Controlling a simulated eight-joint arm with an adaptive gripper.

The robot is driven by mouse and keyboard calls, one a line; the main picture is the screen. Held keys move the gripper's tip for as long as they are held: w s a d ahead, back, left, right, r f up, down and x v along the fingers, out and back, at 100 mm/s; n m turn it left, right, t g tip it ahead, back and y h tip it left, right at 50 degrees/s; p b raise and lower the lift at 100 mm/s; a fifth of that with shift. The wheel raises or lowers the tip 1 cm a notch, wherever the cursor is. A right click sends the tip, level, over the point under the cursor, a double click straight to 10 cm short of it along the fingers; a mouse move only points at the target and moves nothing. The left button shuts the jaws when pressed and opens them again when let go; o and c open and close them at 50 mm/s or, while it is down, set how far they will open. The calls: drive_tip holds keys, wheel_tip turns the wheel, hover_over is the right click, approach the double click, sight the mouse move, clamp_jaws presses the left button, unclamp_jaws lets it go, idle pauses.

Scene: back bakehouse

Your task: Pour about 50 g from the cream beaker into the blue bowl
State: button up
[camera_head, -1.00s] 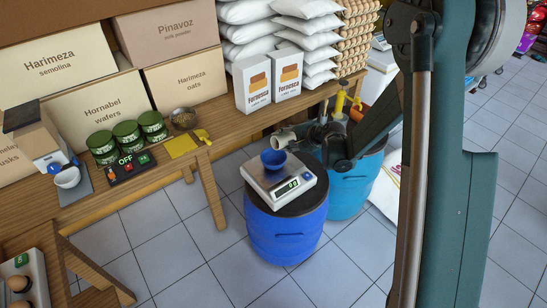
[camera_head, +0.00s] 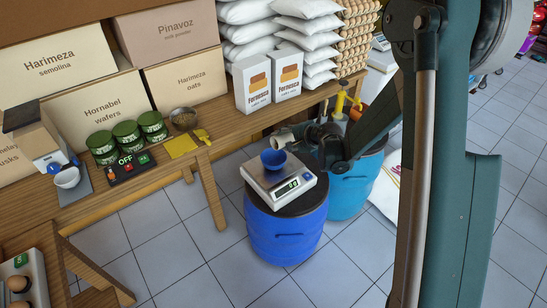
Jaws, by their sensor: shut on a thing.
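The cream beaker (camera_head: 284,137) is held to the upper right of the blue bowl, apart from it, tipped with one end toward the left. My gripper (camera_head: 299,133) is shut on it; the fingers are small and partly dark against the arm. The blue bowl (camera_head: 273,163) sits upright on a white scale (camera_head: 273,186). The scale has a lit display, too small to read surely. The inside of the beaker and any stream from it cannot be made out.
The scale stands on a blue drum (camera_head: 288,237). A lighter blue drum (camera_head: 352,188) stands close behind, under my arm. The wooden bench (camera_head: 225,134) at left carries green tins (camera_head: 127,136), cartons (camera_head: 287,73) and a metal bowl (camera_head: 184,119). Tiled floor is clear in front.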

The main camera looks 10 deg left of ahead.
drive_tip(key=shift+a+r, duration=0.1)
drive_tip(key=shift+r, duration=0.05)
idle(0.3)
drive_tip(key=shift+s+a+f+n+t+h+b, duration=0.1)
drive_tip(key=shift+s+f+n+t+h+b, duration=0.15)
drive_tip(key=shift+f+n+t+h+b, duration=0.45)
idle(1.2)
drive_tip(key=shift+s+a+r+b, duration=0.1)
drive_tip(key=shift+a+r+b, duration=0.05)
drive_tip(key=shift+r+b, duration=0.2)
idle(1.5)
drive_tip(key=shift+w+d+m+p, duration=0.2)
drive_tip(key=shift+d+m+p, duration=0.1)
drive_tip(key=shift+p, duration=0.15)
drive_tip(key=shift+w+d+r+m+g+y+p, duration=0.15)
drive_tip(key=shift+r+m+g+y+p, duration=0.15)
drive_tip(key=shift+r+g+y+p, duration=0.3)
drive_tip(key=shift+f+m+g+y, duration=0.4)
drive_tip(key=shift+f+y, duration=0.1)
drive_tip(key=shift+f, duration=0.15)
drive_tip(key=shift+w, duration=0.1)
drive_tip(key=shift+d+r+p, duration=0.1)
drive_tip(key=shift+r+p, duration=0.05)
drive_tip(key=shift+p, duration=0.15)
